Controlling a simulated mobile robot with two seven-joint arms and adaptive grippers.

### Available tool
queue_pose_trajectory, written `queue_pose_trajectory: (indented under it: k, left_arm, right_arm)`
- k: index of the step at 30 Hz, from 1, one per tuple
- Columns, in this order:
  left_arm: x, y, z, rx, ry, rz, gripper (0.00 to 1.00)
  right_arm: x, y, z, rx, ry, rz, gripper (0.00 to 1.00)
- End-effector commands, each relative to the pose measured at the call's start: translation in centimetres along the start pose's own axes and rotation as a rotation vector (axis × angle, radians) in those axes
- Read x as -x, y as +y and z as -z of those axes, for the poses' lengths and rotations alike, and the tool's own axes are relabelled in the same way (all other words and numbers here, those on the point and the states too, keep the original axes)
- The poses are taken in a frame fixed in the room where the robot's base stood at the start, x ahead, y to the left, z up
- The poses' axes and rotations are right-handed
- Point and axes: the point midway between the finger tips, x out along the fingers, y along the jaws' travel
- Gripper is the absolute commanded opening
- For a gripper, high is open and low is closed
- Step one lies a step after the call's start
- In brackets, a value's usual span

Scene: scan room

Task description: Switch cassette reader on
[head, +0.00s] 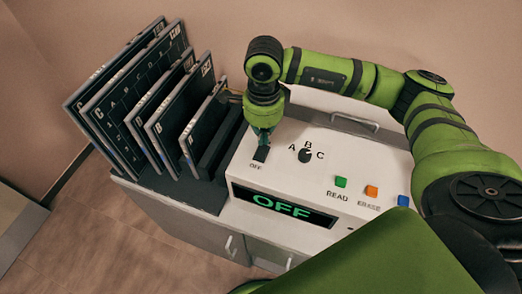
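The cassette reader (250,180) is a white cabinet-top unit. Its display (283,206) reads OFF in green letters. A small black switch (261,154) sits on the top panel at the left, with a small label below it. My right gripper (262,138) points down right at the far side of this switch. I cannot tell whether it touches the switch. Its fingers are small and dark here, so whether they are open or shut is unclear. My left gripper is not in view.
A dial (305,155) marked A, B, C sits right of the switch. Green READ (340,182), orange ERASE (371,191) and blue (403,201) buttons line the front right. Several dark cassettes (160,105) stand in a rack at left. My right arm spans the back and right.

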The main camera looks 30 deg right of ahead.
Motion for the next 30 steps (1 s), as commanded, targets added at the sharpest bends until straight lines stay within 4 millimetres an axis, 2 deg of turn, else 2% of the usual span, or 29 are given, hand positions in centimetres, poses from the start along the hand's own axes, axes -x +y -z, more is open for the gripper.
queue_pose_trajectory:
  k: [30]
  left_arm:
    - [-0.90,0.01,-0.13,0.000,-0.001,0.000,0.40]
  right_arm:
    - [-0.87,0.00,0.01,0.000,0.000,0.000,0.00]
